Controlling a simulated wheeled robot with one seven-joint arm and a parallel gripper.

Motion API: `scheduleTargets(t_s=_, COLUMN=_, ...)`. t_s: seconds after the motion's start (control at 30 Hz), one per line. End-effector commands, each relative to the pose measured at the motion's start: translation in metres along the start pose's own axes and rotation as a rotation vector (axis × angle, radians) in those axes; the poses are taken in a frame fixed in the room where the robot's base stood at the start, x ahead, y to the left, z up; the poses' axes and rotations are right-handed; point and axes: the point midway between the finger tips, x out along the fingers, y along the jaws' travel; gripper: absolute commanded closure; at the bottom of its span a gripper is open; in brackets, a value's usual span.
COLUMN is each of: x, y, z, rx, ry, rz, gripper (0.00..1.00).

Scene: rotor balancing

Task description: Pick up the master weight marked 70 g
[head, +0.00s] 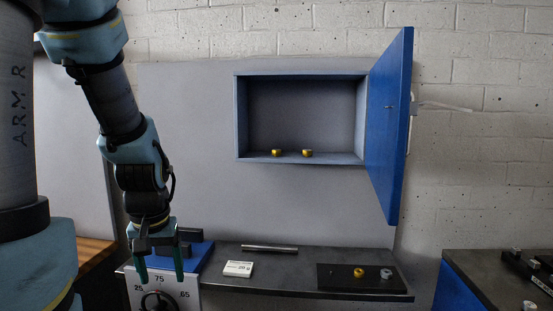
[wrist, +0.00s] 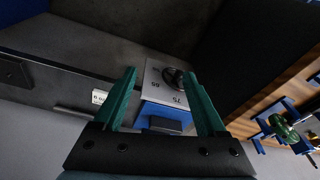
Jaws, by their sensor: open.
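Two small gold weights, a left one (head: 276,153) and a right one (head: 307,153), stand on the floor of the open wall cabinet (head: 240,120). Another gold weight (head: 358,272) and a silver one (head: 386,273) stand on a dark mat (head: 340,284) on the bench. No marking on any weight is readable, so I cannot tell which is 70 g. My gripper (head: 160,268) points down at the left, in front of the blue dial box, well apart from all the weights. Its green fingers are open and empty in the wrist view (wrist: 160,78).
The blue cabinet door (head: 390,120) stands swung open at the right. A white card (head: 238,268) with unclear print and a metal bar (head: 269,248) lie on the bench. The box's white panel (head: 185,291) carries a black dial. Another bench (head: 480,266) is at far right.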

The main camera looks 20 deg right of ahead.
Motion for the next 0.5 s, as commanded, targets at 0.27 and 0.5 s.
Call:
scheduleTargets(t_s=0.27, x=0.001, y=0.079, z=-0.122, rx=0.135, ry=0.283, rz=-0.042, gripper=0.28)
scheduleTargets(t_s=0.5, x=-0.059, y=0.17, z=-0.19, rx=0.174, ry=0.577, rz=-0.034, gripper=0.28)
